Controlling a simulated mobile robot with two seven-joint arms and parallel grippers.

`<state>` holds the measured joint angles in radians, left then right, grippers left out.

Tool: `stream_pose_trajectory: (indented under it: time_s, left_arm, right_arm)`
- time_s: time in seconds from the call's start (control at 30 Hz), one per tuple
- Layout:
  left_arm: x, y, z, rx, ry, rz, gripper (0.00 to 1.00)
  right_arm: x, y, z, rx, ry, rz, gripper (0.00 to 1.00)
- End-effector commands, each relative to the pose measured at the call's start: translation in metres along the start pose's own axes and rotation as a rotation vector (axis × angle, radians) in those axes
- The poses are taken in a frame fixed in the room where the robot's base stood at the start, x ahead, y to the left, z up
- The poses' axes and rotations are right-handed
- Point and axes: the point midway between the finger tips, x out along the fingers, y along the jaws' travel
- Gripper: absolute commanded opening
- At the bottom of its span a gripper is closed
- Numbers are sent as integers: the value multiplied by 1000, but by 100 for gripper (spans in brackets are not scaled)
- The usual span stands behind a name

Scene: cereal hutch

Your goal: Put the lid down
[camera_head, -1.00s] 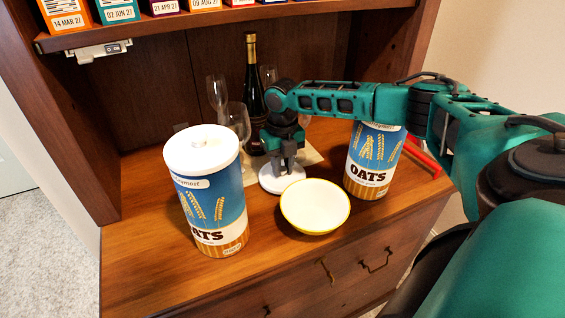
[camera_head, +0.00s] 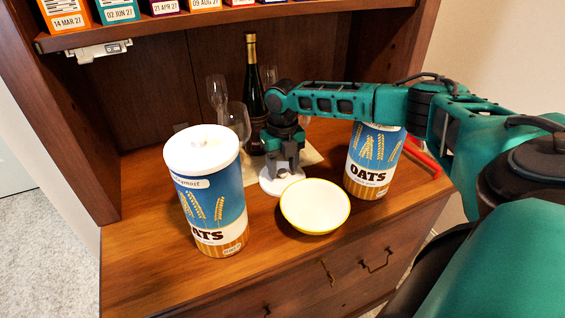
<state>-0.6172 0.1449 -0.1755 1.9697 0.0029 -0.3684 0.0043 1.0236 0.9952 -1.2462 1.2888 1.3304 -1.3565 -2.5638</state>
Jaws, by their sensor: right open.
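A white round lid (camera_head: 270,186) lies flat on the wooden counter behind the bowl. My right gripper (camera_head: 281,170) points down just over it with its jaws open; whether the fingers touch the lid's knob cannot be told. One oats canister (camera_head: 366,165) stands at the right, its top hidden behind my right arm. Another oats canister (camera_head: 212,208) stands at the left with a white lid (camera_head: 201,148) on it. My left gripper is not in view.
A white bowl with a yellow rim (camera_head: 315,206) sits just in front of the lid. A dark bottle (camera_head: 254,100) and wine glasses (camera_head: 234,118) stand behind the gripper. A shelf with several boxes (camera_head: 120,10) runs above. The counter's front middle is clear.

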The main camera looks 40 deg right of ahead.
Motion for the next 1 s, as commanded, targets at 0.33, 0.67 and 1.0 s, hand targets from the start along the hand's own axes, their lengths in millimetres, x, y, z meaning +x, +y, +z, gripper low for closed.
stream_pose_trajectory:
  time_s: [0.33, 0.67, 1.0]
  left_arm:
    - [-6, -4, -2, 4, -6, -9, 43]
    - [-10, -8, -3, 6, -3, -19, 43]
    - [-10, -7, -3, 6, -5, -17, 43]
  right_arm:
    - [-73, 0, 1, 1, -5, 2, 50]
    - [-119, 0, 1, 1, -3, 2, 50]
    - [-123, 0, 0, 1, -1, 0, 50]
